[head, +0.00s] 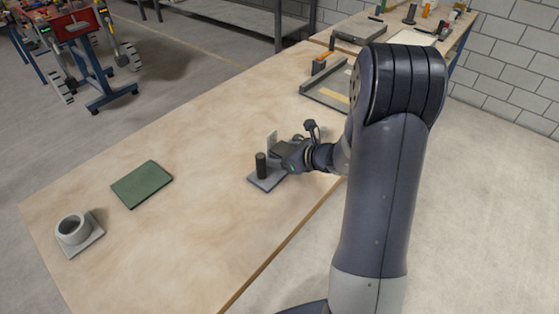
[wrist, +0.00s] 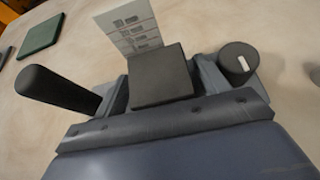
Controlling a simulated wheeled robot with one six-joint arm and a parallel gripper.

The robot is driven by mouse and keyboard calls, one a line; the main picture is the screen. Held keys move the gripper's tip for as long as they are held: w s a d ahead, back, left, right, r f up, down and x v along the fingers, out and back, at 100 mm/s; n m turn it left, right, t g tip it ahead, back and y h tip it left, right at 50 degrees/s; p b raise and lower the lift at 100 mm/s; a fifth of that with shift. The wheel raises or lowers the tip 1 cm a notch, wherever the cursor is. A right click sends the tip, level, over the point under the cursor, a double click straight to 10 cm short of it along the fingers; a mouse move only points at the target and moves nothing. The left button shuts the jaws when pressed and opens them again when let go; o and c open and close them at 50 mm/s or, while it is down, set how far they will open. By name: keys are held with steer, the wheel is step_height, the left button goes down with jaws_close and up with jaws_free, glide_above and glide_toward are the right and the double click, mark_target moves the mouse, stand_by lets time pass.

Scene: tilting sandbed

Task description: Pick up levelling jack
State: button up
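No part is labelled as the levelling jack. A grey base plate (head: 266,183) with an upright black post (head: 261,165) stands on the table, and a pale card (head: 271,140) rises behind it. My gripper (head: 279,152) is low over this plate, just right of the post. In the wrist view, the black post (wrist: 55,90) is left of my gripper (wrist: 160,92). A dark square block (wrist: 160,75) sits between the fingers, with the printed card (wrist: 128,25) behind it. A black round knob (wrist: 238,60) with a white mark is at the right. Finger contact with the block is unclear.
A green flat pad (head: 142,184) and a grey ring on a square plate (head: 74,231) lie on the table's left part. A grey tray (head: 325,98) lies beyond my gripper. The table surface (head: 190,230) around the pad is clear.

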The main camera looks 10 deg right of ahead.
steer(key=c, duration=1.2)
steer(key=shift+r, duration=0.1)
